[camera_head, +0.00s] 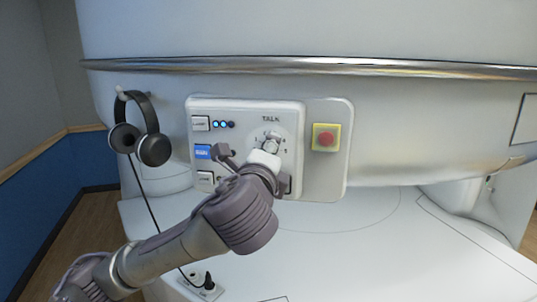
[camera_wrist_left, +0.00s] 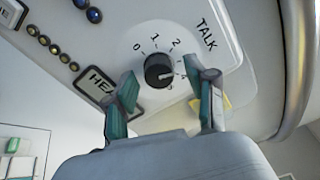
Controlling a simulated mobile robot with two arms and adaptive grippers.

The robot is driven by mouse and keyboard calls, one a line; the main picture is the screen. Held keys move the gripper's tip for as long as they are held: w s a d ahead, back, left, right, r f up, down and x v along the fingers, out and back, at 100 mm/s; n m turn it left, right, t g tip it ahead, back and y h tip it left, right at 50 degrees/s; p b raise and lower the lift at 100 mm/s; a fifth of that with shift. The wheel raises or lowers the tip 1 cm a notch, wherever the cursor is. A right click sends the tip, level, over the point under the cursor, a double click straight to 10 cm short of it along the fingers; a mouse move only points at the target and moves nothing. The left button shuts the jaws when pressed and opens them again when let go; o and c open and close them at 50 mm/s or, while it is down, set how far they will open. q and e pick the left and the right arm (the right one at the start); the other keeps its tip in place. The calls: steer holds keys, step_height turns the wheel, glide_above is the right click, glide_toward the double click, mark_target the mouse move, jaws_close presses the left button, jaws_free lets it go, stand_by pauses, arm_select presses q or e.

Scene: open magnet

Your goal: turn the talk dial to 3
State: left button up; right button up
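The talk dial (camera_head: 271,143) is a round dark knob on the white control panel, under the word TALK. It shows more clearly in the left wrist view (camera_wrist_left: 158,70), ringed by numerals, with 0, 1 and 2 readable. A light mark on the knob seems to face the right side, near the higher numerals; the exact setting is hard to tell. My left gripper (camera_head: 262,160) is in front of the panel just below the dial. In the left wrist view its two fingers are apart, one on each side of the knob; contact cannot be told. My right gripper is not in view.
A red button on a yellow base (camera_head: 326,138) is to the right of the dial. Lit blue indicators and square buttons (camera_head: 203,152) are on the left. Headphones (camera_head: 141,130) hang further left. A metal rail (camera_head: 300,66) runs above, and a white table surface (camera_head: 350,255) lies below.

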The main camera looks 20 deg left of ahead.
arm_select(q)
steer(key=s+d, duration=0.1)
steer(key=s, duration=0.6)
steer(key=shift+s, duration=0.25)
